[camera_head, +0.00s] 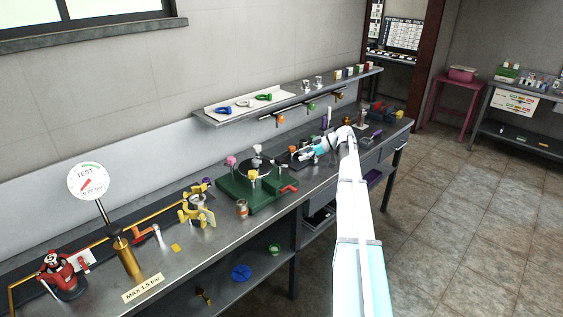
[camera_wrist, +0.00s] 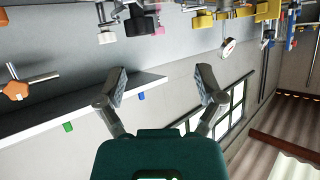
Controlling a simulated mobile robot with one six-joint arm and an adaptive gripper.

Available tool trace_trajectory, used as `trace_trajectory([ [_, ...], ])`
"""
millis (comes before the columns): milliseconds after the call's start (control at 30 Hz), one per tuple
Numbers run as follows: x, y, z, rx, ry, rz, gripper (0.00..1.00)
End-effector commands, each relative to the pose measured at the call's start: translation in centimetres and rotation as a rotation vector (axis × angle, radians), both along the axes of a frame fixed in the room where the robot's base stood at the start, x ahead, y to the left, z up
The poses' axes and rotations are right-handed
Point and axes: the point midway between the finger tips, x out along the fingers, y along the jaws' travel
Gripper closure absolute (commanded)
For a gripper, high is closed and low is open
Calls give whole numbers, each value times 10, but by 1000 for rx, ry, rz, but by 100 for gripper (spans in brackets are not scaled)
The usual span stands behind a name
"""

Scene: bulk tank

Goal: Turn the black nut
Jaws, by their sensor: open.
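My gripper (camera_head: 307,154) is at the end of my outstretched arm, over the bench right of the green fixture (camera_head: 236,190). In the wrist view my gripper (camera_wrist: 160,84) has its two fingers spread wide, with nothing between them. I cannot pick out the black nut for certain. A small black part (camera_wrist: 135,27) shows at the top of the wrist view, beyond the fingers and apart from them. The green fixture carries a dark round plate (camera_head: 256,166) and pink, white and yellow knobs; its small parts are too small to tell.
A wall shelf (camera_head: 222,117) with hooks below runs above the bench (camera_head: 200,262). A red lever (camera_head: 288,188) juts from the fixture's front.

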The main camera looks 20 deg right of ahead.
Motion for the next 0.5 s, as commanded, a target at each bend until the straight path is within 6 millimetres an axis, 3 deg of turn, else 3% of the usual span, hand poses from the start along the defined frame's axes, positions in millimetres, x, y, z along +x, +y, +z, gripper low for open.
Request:
trace_trajectory([
  [33,7,-18,2,8,-37,1,13],
  [167,10,-38,7,16,-102,7,13],
  [500,9,-41,9,17,-120,10,13],
])
